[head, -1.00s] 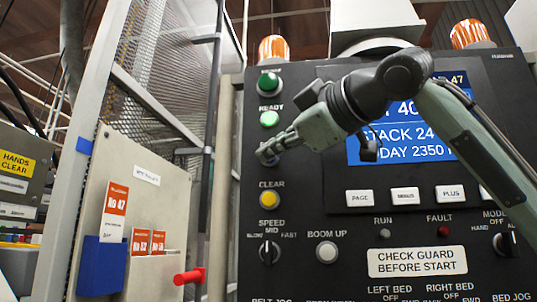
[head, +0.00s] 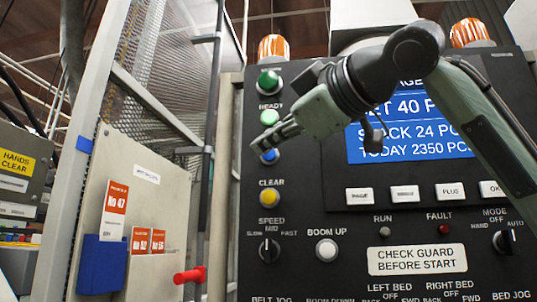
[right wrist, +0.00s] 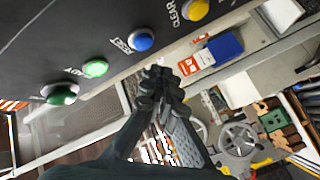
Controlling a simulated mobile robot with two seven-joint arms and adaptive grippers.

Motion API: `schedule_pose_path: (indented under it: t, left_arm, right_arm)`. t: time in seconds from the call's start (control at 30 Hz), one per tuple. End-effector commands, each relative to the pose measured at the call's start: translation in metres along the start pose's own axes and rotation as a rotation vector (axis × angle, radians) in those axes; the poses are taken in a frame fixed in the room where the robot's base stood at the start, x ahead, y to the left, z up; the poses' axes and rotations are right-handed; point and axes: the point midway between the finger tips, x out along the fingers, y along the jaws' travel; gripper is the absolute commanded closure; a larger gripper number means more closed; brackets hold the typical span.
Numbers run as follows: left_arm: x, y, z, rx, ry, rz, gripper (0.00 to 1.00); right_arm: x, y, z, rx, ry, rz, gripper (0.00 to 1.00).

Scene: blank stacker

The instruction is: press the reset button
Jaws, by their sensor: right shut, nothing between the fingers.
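In the right wrist view the closed fingertips (right wrist: 160,72) appear apart from the button, off the panel face. My left gripper is not in view.
The black control panel (head: 300,205) also carries a green button (head: 268,80), a speed knob (head: 269,250), a white boom up button (head: 327,250) and a blue screen (head: 400,140). A mesh guard and a red handle (head: 189,276) stand left of the panel.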

Motion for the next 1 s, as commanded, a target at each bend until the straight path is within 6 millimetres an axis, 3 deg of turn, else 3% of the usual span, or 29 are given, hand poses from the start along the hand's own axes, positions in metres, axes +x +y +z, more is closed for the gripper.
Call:
schedule_pose_path:
  t: [0.33,1.0]
  left_arm:
    - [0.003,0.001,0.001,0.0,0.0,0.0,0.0]
    - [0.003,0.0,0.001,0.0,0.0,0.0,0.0]
  right_arm:
    - [-0.022,-0.016,-0.016,-0.001,0.001,0.001,1.0]
    - [-0.022,-0.016,-0.016,0.0,-0.001,0.0,1.0]
